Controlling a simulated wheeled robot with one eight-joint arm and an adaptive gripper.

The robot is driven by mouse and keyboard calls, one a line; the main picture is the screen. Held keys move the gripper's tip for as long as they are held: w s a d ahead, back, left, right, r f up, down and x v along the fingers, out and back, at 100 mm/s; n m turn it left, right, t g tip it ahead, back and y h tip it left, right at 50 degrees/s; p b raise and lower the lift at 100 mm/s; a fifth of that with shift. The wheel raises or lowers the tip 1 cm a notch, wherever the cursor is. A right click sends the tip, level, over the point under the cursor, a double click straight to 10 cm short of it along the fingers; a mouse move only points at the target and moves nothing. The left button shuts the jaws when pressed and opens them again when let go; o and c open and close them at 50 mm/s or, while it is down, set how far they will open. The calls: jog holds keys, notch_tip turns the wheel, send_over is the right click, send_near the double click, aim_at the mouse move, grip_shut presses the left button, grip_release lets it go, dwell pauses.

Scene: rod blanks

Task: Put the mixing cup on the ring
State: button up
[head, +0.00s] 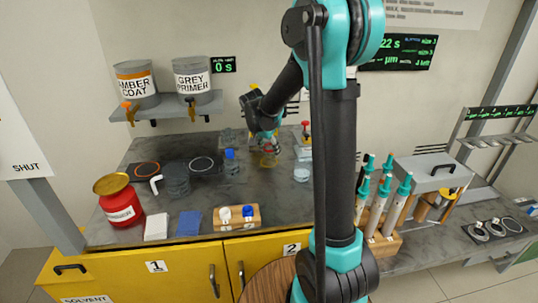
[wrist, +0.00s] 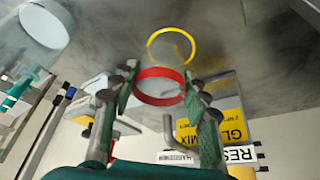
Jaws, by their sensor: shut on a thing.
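My gripper (wrist: 162,86) is shut on the mixing cup, a small clear cup with a red rim (wrist: 160,72), between its two fingers in the wrist view. In the head view my gripper (head: 268,138) points down at the back of the counter, with the cup (head: 268,158) under it. A yellow ring (wrist: 150,42) shows just beyond the red rim; I cannot tell whether it belongs to the cup or the counter. On the left of the counter are an orange ring (head: 134,166) and a white ring (head: 191,164) on dark plates.
A dark pot (head: 177,180), a blue-capped bottle (head: 231,163) and a red canister (head: 121,205) stand on the left. A pale round dish (head: 302,175) is right of the cup; a rack of teal-topped tubes (head: 385,200) stands farther right. Open counter lies in front of the cup.

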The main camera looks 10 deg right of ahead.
aim_at(269, 154)
jog(key=shift+w, duration=0.5)
jog(key=shift+w+f, duration=0.2)
jog(key=shift+f, duration=0.7)
jog(key=shift+w+f, duration=0.2)
jog(key=shift+f, duration=0.65)
jog(key=shift+f, duration=0.1)
jog(key=o, duration=0.8)
jog(key=shift+o, duration=0.2)
jog(key=v, duration=1.2)
